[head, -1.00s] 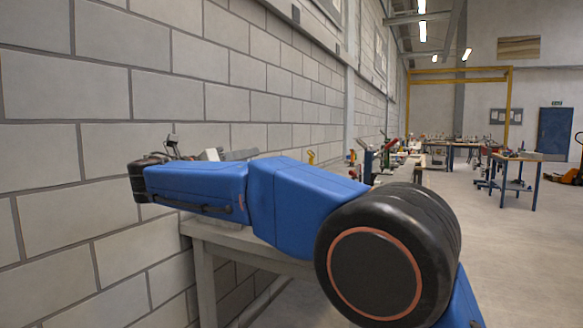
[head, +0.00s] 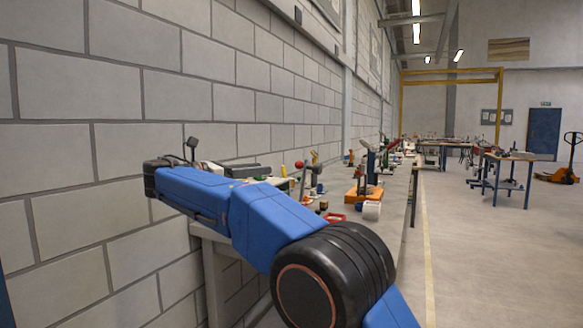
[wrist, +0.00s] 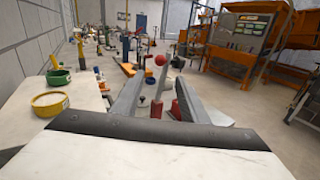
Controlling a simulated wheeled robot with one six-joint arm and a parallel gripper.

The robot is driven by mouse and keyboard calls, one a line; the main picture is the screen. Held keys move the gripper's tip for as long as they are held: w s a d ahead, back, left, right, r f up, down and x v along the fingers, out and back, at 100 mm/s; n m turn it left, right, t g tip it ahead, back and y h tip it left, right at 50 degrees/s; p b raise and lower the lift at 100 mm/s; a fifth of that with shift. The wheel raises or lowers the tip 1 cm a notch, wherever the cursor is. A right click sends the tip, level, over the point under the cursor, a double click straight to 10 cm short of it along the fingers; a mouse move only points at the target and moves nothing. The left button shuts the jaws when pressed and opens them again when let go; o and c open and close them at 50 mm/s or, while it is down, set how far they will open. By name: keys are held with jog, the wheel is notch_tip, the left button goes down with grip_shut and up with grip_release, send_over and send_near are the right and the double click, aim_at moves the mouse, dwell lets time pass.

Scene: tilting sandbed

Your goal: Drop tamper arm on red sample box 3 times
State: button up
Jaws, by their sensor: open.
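My gripper (wrist: 158,92) is open and empty in the wrist view, its two grey fingers pointing forward over the bench. A red ball knob (wrist: 160,60), probably on the tamper arm, shows ahead between the fingertips, apart from them. In the head view a red knob (head: 299,165) tops a lever standing on the bench. A small red box-like item (head: 335,217) lies on the bench near it; I cannot tell surely whether it is the sample box. Red pieces (wrist: 156,108) also show between the fingers. The tamper's base is unclear.
An orange device (head: 363,194) and a white roll (head: 371,211) stand farther along the bench (head: 397,205). A block wall (head: 180,95) borders the left; open floor (head: 470,255) lies right.

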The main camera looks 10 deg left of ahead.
aim_at(296, 165)
jog(key=x, duration=1.2)
jog(key=shift+w+d, duration=0.1)
jog(key=shift+c, duration=0.2)
